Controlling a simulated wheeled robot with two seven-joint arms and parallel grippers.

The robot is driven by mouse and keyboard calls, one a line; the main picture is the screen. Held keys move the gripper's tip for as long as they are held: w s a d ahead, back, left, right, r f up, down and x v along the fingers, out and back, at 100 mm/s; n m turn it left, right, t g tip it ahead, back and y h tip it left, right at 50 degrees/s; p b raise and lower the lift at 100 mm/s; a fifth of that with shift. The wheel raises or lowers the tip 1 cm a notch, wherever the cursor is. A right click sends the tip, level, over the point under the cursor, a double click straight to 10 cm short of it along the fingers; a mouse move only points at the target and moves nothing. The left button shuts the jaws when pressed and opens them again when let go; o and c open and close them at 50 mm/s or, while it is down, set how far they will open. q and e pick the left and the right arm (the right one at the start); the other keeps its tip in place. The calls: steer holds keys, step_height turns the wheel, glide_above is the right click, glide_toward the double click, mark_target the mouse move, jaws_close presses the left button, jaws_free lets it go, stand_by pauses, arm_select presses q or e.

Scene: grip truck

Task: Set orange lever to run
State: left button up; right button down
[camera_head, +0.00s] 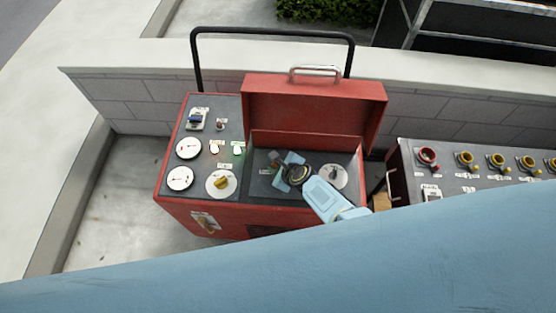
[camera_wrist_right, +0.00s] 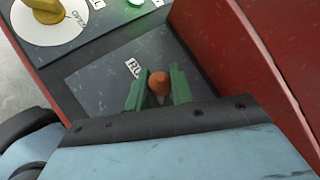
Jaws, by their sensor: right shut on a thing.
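The orange lever (camera_wrist_right: 159,83) shows its rounded knob in the right wrist view, in the recessed panel of the red machine (camera_head: 205,215). My right gripper (camera_wrist_right: 157,88) has its green fingers on both sides of the knob and is shut on it. A label starting with "RU" (camera_wrist_right: 133,67) lies just beyond the fingers, partly hidden by one. My left gripper is not in view.
The box's red lid (camera_head: 315,105) stands open behind my right gripper. A yellow knob (camera_head: 221,182), dials and a lit green lamp (camera_head: 238,150) sit on the left panel. A second panel with several red and yellow connectors (camera_head: 466,157) stands at the right.

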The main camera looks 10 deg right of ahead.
steer(key=shift+a+f+h+p, duration=0.1)
steer(key=shift+a+h+p, duration=0.1)
steer(key=shift+h+p, duration=0.2)
steer(key=shift+f+n, duration=0.15)
steer(key=shift+n, duration=0.15)
steer(key=c, duration=1.3)
jaws_free()
steer(key=shift+o, duration=0.2)
